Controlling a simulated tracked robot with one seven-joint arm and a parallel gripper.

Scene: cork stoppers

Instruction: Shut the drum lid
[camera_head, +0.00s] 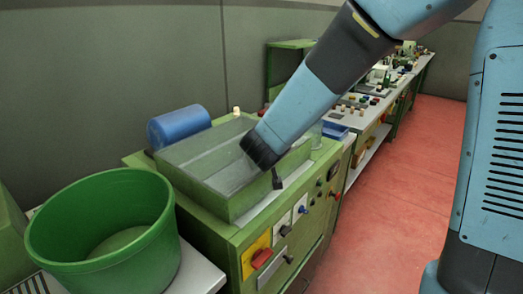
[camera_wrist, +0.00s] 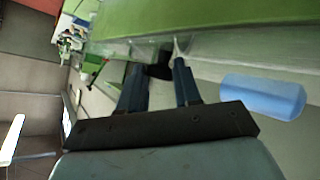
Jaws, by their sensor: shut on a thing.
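The drum's housing is a green box (camera_head: 222,204) on a green cabinet, with a clear, greyish top in the head view. My gripper (camera_head: 268,165) reaches down over the box's right side. A small black piece (camera_head: 277,180) shows just below it; I cannot tell there whether it is a finger or a handle. In the wrist view my gripper (camera_wrist: 160,70) has its two fingers on either side of a dark block (camera_wrist: 160,66), which looks like the lid's handle. The fingers hide part of it. How far the lid stands open is not clear.
A blue cylinder (camera_head: 179,127) lies behind the box and also shows in the wrist view (camera_wrist: 263,96). A large green tub (camera_head: 103,262) stands at the front left. Knobs and switches (camera_head: 285,231) line the cabinet front. A bench (camera_head: 372,108) with small items runs behind. The red floor (camera_head: 385,205) is clear.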

